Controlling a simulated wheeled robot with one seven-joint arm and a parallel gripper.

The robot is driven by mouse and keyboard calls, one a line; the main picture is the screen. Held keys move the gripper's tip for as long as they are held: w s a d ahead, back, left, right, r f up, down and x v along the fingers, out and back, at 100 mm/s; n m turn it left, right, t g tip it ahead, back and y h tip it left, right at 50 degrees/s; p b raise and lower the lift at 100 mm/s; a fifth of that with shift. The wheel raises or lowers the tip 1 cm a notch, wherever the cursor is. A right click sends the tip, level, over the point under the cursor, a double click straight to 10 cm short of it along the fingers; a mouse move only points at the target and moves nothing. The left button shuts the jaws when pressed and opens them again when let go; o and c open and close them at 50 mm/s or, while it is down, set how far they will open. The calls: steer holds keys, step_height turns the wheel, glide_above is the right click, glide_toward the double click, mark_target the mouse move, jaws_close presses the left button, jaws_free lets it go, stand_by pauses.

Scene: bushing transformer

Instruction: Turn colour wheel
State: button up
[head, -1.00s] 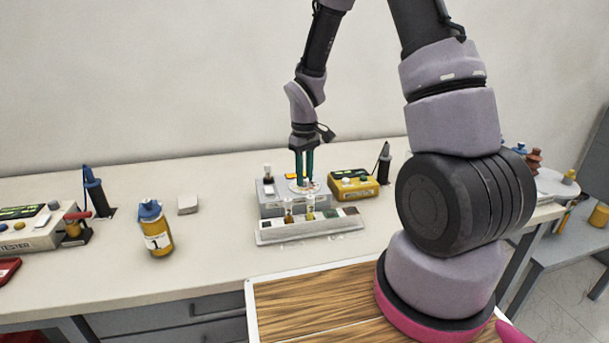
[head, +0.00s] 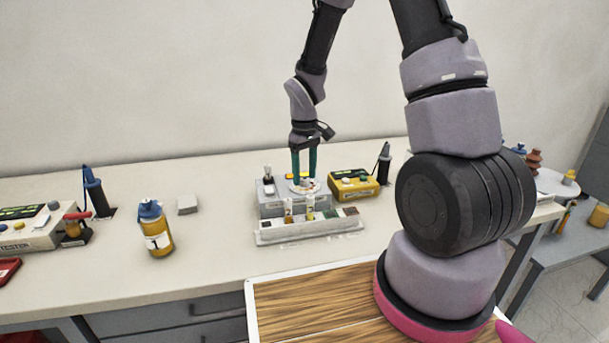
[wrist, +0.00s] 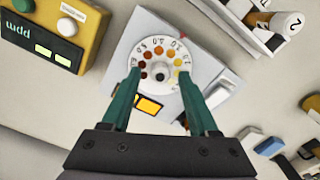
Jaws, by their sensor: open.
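The colour wheel (wrist: 160,62) is a round white disc with numbers and coloured dots, from yellow through orange to dark red, on a grey comparator box (wrist: 190,100). In the head view the wheel (head: 304,187) sits on top of the box (head: 275,205). My gripper (wrist: 158,72) points down over the wheel with its green fingers apart. The fingertips are at the left and right sides of the wheel's lower part in the wrist view. I cannot tell whether they touch it. My gripper (head: 305,178) also shows above the box in the head view.
A yellow ppm meter (head: 352,186) stands just right of the box. A white rack with vials (head: 310,228) stands in front. A yellow bottle (head: 154,230) and a small white block (head: 187,205) stand left, with clear table between them and the box.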

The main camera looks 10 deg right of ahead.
step_height(320, 180, up, 10)
stand_by(0.4)
steer(key=shift+r, duration=0.15)
step_height(320, 180, up, 6)
steer(key=m+t, duration=0.1)
steer(key=m, duration=0.1)
glide_above(305, 178)
steer(key=s+d, duration=0.2)
steer(key=s+d+r+m+t+y, duration=0.1)
steer(key=s+d+r+m+t, duration=0.1)
steer(key=s+r, duration=0.5)
steer(key=s+d+r+m+t+y, duration=0.1)
steer(key=s+r+m+t, duration=0.3)
steer(key=s+r, duration=0.4)
steer(key=shift+s+d+r+m, duration=0.3)
steer(key=shift+s+m, duration=0.5)
steer(key=shift+s, duration=0.35)
